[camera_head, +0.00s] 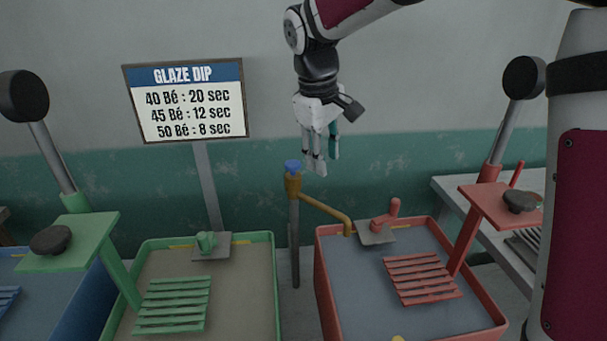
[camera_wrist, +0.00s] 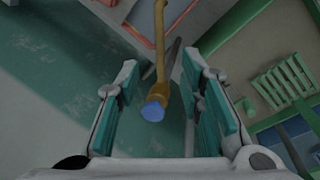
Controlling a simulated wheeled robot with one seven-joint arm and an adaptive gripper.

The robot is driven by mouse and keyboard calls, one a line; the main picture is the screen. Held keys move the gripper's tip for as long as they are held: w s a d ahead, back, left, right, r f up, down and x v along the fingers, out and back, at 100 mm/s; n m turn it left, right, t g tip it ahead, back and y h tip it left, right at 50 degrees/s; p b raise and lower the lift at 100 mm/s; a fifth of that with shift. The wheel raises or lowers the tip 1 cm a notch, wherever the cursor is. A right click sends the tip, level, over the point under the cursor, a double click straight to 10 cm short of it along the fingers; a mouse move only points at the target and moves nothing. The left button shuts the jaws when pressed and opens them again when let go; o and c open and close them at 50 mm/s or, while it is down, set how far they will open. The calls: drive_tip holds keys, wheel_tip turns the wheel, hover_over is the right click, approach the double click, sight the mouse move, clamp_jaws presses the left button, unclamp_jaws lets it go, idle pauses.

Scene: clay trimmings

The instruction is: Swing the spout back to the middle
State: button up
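The brass spout (camera_head: 325,211) has a blue cap (camera_head: 292,167) on its pivot and stands on a grey post (camera_head: 295,245) between the two tubs. My gripper (camera_head: 322,168) hangs pointing down above and a little right of the cap. In the wrist view my gripper (camera_wrist: 162,115) is open, with teal pads either side. The blue cap (camera_wrist: 152,111) and brass spout (camera_wrist: 160,45) show between the pads, below them. No contact shows.
The green tub (camera_head: 275,280) with a green slatted rack (camera_head: 172,305) stands left. A red slatted rack (camera_head: 422,278) sits in the red tub. Green and red lever stands rise beside the tubs. A glaze dip sign (camera_head: 187,100) stands behind.

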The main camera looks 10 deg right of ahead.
sight(324, 207)
drive_tip(key=x, duration=0.5)
drive_tip(key=p+x, duration=0.1)
drive_tip(key=x, duration=0.4)
drive_tip(key=w+a+x, duration=0.1)
drive_tip(key=x, duration=0.4)
drive_tip(key=shift+p, duration=0.35)
clamp_jaws()
